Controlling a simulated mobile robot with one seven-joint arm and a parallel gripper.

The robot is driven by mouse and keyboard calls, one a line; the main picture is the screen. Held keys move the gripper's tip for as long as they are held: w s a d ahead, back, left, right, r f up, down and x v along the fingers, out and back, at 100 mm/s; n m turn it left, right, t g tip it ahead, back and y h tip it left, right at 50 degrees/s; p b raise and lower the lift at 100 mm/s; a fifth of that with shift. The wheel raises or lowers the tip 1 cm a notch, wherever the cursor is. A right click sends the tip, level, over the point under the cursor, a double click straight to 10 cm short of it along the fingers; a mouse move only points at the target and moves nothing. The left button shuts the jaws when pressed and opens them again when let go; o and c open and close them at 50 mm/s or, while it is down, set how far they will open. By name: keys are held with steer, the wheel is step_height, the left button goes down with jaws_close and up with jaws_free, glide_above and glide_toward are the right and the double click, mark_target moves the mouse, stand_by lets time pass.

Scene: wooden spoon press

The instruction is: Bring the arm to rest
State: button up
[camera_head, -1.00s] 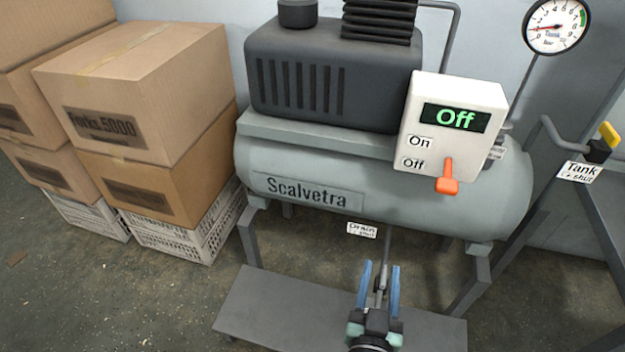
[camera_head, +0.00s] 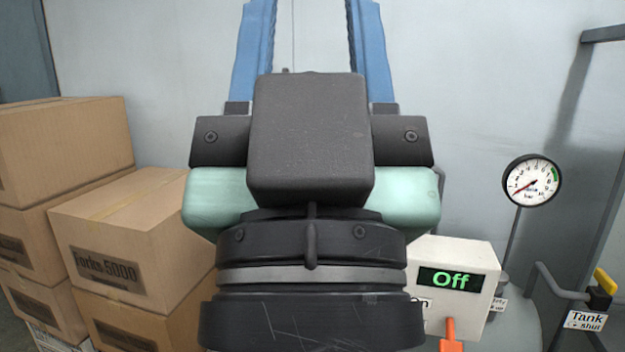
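My gripper (camera_head: 312,25) is raised close to the camera and fills the middle of the view. Its two blue fingers point up and stand wide apart, with nothing seen between them. The fingertips are cut off by the top edge. The gripper's dark body and pale green sides hide most of the compressor behind it. The white switch box (camera_head: 458,257) shows at the lower right and its display reads "Off".
Stacked cardboard boxes (camera_head: 125,245) stand at the left. A round tank gauge (camera_head: 531,181) at the right has its red needle pointing to the lower left. A yellow-handled tank valve (camera_head: 604,285) is at the far right. A bare grey wall (camera_head: 470,70) is behind.

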step_height(320, 180, up, 28)
steer(key=p, duration=2.6)
steer(key=shift+r, duration=0.2)
